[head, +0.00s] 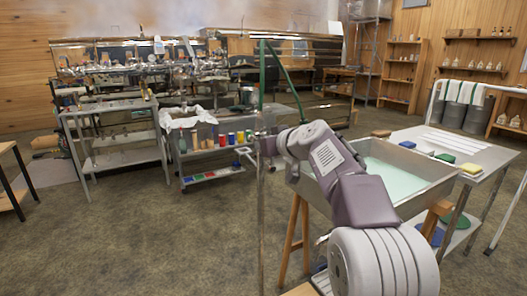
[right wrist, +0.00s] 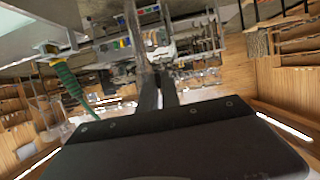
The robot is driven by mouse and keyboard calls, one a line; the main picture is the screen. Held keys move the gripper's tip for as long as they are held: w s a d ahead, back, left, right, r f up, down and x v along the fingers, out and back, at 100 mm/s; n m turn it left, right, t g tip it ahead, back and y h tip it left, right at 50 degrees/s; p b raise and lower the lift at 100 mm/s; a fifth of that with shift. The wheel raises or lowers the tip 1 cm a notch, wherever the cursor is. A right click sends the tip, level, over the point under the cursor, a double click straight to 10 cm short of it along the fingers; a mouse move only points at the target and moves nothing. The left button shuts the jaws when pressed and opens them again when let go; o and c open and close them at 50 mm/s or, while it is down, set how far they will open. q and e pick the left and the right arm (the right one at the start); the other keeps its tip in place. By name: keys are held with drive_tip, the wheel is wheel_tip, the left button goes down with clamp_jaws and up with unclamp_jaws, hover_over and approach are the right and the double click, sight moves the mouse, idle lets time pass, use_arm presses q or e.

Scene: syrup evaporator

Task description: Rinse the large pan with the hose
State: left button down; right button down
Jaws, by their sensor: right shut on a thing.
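A thin upright metal post (head: 261,215) stands in front of me. A green hose (head: 289,80) arches from its top and hangs down on the right, behind my right arm. The hose also shows in the right wrist view (right wrist: 70,84), at the left, below a metal fitting. My right gripper (head: 267,145) is at the post at mid-height. In the right wrist view its fingers (right wrist: 159,90) are closed at the metal post; the exact grip spot is hard to see. A large metal basin (head: 440,190) with pale green water is behind my right arm. I cannot tell whether it is the large pan. My left gripper is out of view.
A drainboard (head: 485,157) with colored sponges adjoins the basin. A cart (head: 208,155) with spools and a metal shelf (head: 122,158) stand at the left, before the shiny evaporator (head: 85,62). The floor at the front left is clear.

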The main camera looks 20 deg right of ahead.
drive_tip(key=shift+f, duration=0.15)
drive_tip(key=c, duration=1.6)
unclamp_jaws()
drive_tip(key=shift+o, duration=0.2)
drive_tip(key=v, duration=0.9)
